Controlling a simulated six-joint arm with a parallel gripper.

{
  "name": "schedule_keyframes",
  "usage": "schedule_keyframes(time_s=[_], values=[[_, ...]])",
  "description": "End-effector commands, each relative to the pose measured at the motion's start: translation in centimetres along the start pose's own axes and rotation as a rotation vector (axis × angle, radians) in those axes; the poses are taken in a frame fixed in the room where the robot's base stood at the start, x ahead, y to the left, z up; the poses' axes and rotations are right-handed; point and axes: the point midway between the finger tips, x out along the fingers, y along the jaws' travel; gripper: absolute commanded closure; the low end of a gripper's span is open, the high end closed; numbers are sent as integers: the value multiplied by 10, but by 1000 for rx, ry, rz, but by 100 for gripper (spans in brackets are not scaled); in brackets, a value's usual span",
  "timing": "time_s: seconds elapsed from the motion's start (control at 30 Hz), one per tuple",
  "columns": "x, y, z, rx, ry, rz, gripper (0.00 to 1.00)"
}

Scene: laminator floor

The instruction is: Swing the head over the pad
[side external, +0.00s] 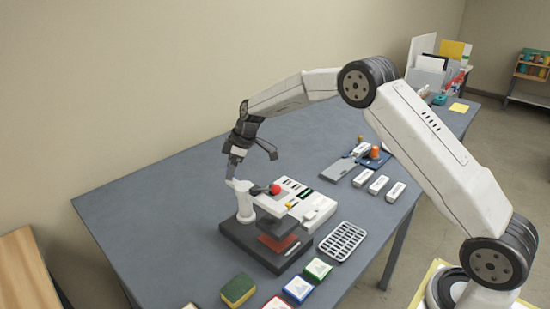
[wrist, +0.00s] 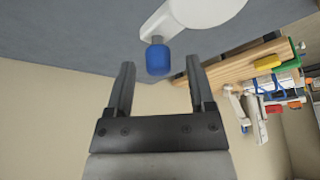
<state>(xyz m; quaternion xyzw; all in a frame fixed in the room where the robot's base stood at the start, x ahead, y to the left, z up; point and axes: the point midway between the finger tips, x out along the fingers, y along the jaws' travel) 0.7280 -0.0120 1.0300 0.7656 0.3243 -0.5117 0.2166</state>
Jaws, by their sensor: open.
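The press stands on the table with a dark base (side external: 243,238), a white post (side external: 245,206) and a white swing arm with a red ball (side external: 275,189) on top. A dark reddish plate (side external: 279,241) shows low at the front of the press; I cannot tell how the head lines up with the pad. In the wrist view a blue knob (wrist: 158,59) sticks out from a rounded white part (wrist: 205,10). My gripper (side external: 252,167) is open above the post, and in the wrist view its fingers (wrist: 161,66) stand either side of the knob's lower end; contact is not visible.
A white slotted tray (side external: 342,241) lies right of the press. A white panel unit (side external: 307,202) adjoins it behind. A green-and-yellow sponge (side external: 238,289) and framed green (side external: 317,270) and blue (side external: 298,289) tiles lie in front. The table's left part is clear.

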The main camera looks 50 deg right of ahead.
Motion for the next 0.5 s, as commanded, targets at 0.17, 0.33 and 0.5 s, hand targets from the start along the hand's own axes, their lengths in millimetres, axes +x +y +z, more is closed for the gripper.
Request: schedule_keyframes(time_s=[0.17,0.33,0.5], values=[[-10,0,0,0,1,1,31],[-28,1,0,0,1,3,31],[-50,1,0,1,1,2,31]])
